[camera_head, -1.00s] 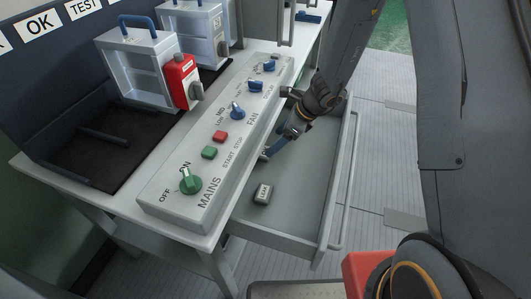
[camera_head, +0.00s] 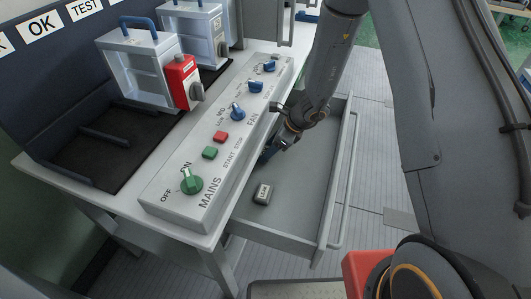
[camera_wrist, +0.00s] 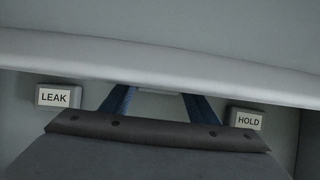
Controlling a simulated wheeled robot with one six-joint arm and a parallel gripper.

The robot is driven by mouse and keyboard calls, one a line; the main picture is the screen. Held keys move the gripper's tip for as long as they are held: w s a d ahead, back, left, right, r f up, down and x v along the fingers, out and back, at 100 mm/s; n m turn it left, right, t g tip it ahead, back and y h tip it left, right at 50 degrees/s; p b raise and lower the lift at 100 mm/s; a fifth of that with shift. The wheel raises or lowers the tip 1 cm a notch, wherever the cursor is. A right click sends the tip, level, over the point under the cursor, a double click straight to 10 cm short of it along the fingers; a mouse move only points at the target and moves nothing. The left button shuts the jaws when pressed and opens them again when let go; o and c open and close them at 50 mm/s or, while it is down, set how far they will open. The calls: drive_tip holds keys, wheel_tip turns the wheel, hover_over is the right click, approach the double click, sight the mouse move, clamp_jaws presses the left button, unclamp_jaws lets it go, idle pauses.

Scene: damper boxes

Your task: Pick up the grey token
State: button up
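A small grey block labelled LEAK (camera_head: 263,193) lies in the open drawer in the head view. It also shows at the left of the wrist view (camera_wrist: 58,96). A similar grey block labelled HOLD (camera_wrist: 246,120) is at the right of the wrist view; I cannot make it out in the head view. My gripper (camera_head: 266,153) reaches down into the drawer, beyond the LEAK block and close to the console. In the wrist view its blue fingers (camera_wrist: 158,93) are apart, between the two blocks. A thin pale strip shows between the fingertips, mostly hidden by a light edge.
The grey drawer (camera_head: 284,240) is pulled out below the console (camera_head: 170,212), which has knobs and buttons. Its near floor is bare around the LEAK block. Damper boxes (camera_head: 135,70) with blue handles stand behind the console. A pale edge (camera_wrist: 200,72) crosses the wrist view.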

drive_tip(key=shift+c, duration=1.4)
drive_tip(key=shift+r, duration=0.1)
